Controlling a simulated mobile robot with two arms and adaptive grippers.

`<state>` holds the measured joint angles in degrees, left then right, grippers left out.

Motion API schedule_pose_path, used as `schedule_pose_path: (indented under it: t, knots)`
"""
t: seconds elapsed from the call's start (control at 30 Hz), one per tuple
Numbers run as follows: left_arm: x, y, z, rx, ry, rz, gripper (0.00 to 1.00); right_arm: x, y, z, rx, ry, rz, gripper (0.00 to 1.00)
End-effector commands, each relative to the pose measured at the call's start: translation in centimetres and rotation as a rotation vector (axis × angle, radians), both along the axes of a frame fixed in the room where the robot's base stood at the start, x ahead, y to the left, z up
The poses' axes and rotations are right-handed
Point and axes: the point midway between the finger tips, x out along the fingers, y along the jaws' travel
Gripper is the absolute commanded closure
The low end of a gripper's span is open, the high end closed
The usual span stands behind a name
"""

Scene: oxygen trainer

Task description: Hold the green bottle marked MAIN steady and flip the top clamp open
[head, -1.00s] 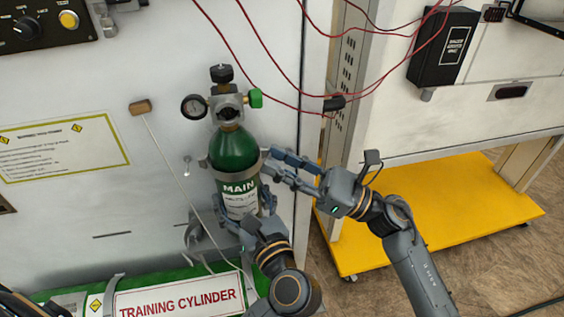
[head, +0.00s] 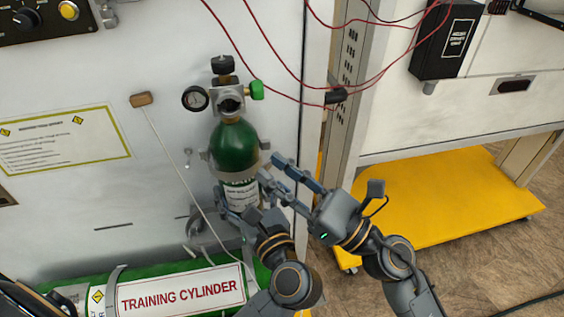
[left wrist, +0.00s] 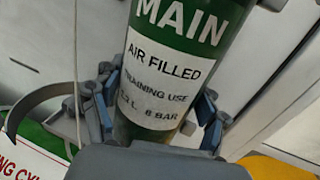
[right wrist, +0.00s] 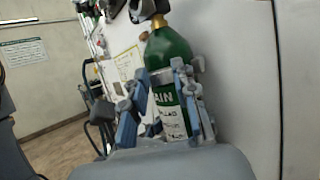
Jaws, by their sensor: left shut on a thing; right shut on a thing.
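The green bottle (head: 235,147) marked MAIN stands upright against the white panel, with a valve and gauge on top. Its label shows in the left wrist view (left wrist: 165,80). My left gripper (left wrist: 155,105) is shut around the lower bottle, with fingers on both sides of the label. The top clamp (head: 238,177) is a grey band across the bottle just above MAIN; it also shows in the right wrist view (right wrist: 162,79). My right gripper (head: 268,167) is shut at the clamp's right side, its fingertips close to the bottle. The fingers partly hide the exact contact and the latch.
A green cylinder labelled TRAINING CYLINDER (head: 180,291) lies below. A cord with a wooden toggle (head: 141,100) hangs left of the bottle. Red wires (head: 278,60) run above. A panel post and a yellow platform (head: 440,200) stand on the right.

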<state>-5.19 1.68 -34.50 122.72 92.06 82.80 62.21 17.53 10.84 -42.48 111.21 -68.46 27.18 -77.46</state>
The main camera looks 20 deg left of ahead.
Motion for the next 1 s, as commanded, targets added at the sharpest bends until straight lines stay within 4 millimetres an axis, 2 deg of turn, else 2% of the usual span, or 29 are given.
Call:
schedule_pose_path:
  t: [0.1, 0.3, 0.87, 0.9, 1.0]
  knots:
    - [0.0, 0.0, 0.0, 0.001, -0.001, 0.000, 0.89, -1.3, 0.2, -0.2, -0.002, 0.003, 0.014, 1.00]
    - [0.0, 0.0, 0.0, 0.001, -0.001, -0.001, 0.89, -2.5, 0.4, -0.2, -0.004, 0.003, 0.016, 1.00]
    - [0.0, 0.0, 0.0, 0.001, -0.001, 0.000, 0.89, -2.9, 0.4, -0.2, -0.002, 0.004, 0.015, 1.00]
    - [0.0, 0.0, 0.0, 0.001, -0.001, 0.000, 0.89, -2.9, 0.4, -0.2, -0.002, 0.003, 0.014, 0.71]
    - [0.0, 0.0, 0.0, 0.001, -0.001, 0.000, 0.89, -2.9, 0.4, -0.2, -0.002, 0.004, 0.013, 0.51]
